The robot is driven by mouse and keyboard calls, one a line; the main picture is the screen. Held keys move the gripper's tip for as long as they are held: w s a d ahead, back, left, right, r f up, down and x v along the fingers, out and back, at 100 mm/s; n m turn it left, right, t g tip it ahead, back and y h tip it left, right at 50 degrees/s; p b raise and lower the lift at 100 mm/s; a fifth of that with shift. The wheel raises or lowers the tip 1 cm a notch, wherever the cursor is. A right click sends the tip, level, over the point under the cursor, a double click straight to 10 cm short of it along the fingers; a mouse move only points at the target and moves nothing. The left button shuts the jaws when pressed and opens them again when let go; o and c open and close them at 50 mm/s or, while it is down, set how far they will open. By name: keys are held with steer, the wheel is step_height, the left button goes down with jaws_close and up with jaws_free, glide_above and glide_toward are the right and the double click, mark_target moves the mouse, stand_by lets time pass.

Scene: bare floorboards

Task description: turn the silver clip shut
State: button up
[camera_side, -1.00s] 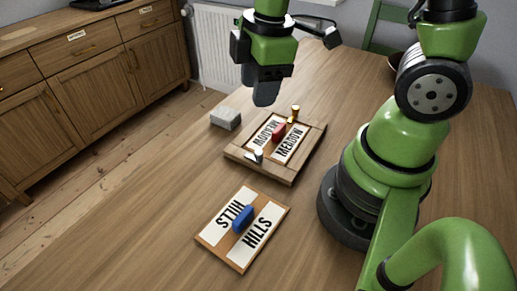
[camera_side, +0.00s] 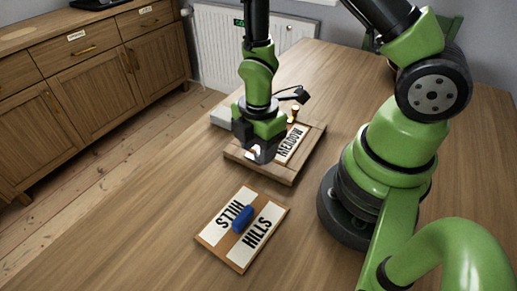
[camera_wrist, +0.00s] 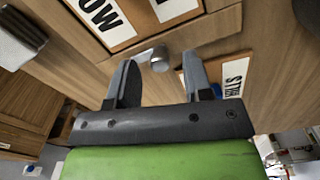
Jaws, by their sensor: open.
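The silver clip (camera_wrist: 158,60) sits on the edge of a wooden frame (camera_side: 283,178), at the frame's near-left side in the side view. The wrist view shows its round post and a short arm. My gripper (camera_wrist: 163,66) is open, with one finger on each side of the clip in the wrist view; I cannot tell whether either touches it. In the side view my gripper (camera_side: 264,153) is low over the frame and partly covers the clip. A board labelled MEADOW (camera_side: 291,144) lies in the frame; its handle is hidden.
A gold clip (camera_side: 294,115) stands at the frame's far side. A HILLS board (camera_side: 221,240) with a blue handle (camera_side: 242,219) lies on the table in front. A grey block (camera_side: 221,116) is behind my gripper. The table's left front is clear.

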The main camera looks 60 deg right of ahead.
steer(key=shift+f, duration=0.7)
steer(key=shift+c, duration=0.4)
jaws_close()
